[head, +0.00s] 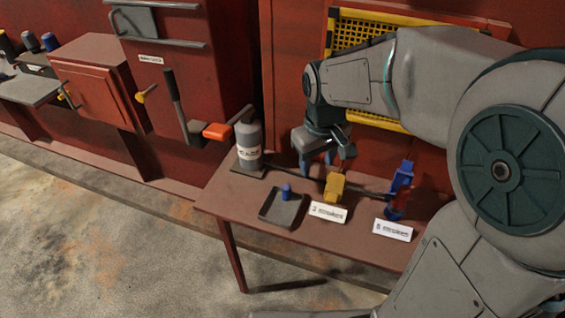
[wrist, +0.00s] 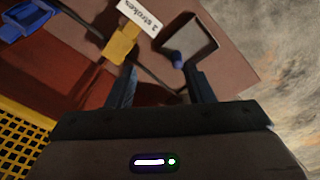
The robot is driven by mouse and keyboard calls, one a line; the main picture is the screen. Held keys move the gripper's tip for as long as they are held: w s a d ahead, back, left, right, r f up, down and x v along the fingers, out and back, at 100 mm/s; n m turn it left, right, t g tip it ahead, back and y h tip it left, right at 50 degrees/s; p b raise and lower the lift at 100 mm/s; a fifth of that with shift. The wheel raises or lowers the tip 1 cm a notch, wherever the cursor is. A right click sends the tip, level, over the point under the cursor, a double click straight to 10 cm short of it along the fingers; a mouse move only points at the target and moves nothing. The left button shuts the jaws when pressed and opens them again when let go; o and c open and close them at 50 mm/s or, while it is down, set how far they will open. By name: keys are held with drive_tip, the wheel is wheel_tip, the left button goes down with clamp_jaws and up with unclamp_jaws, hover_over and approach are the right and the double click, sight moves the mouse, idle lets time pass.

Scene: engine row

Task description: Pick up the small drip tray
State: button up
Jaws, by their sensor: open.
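The small drip tray (head: 268,221) is a dark, shallow square tray lying on the brown table, left of the middle. A small blue peg-like piece (head: 287,192) shows at its back edge. In the wrist view the tray (wrist: 205,30) is at the top, right of centre, with the blue piece (wrist: 178,60) at its near corner. My gripper (head: 318,158) is above the back of the table, behind and to the right of the tray, apart from it. In the wrist view its two fingers (wrist: 160,85) are spread with nothing held between them.
On the table (head: 215,196) a grey canister (head: 249,145) stands left of my gripper. A yellow block (head: 334,187) with a "2 strokes" card (head: 328,212) and a blue-red device (head: 401,188) with another card (head: 392,230) stand right of the tray. A thin dark rod runs behind the tray.

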drive_tip(key=w+a+f+n+g, duration=0.1)
drive_tip(key=w+a+f+n, duration=0.25)
drive_tip(key=w+a, duration=0.35)
approach(286, 186)
wheel_tip(286, 186, down, 5)
drive_tip(key=shift+s+f+p, duration=0.1)
drive_tip(key=shift+s+p, duration=0.05)
drive_tip(key=shift+p, duration=0.3)
drive_tip(key=shift+w+d+f+p, duration=0.15)
drive_tip(key=shift+f+p, duration=0.1)
drive_tip(key=shift+f, duration=1)
drive_tip(key=shift+w+a+f+p, duration=0.15)
drive_tip(key=shift+f+p, duration=0.1)
drive_tip(key=shift+f, duration=1)
drive_tip(key=shift+d, duration=0.1)
drive_tip(key=shift+c, duration=0.2)
clamp_jaws()
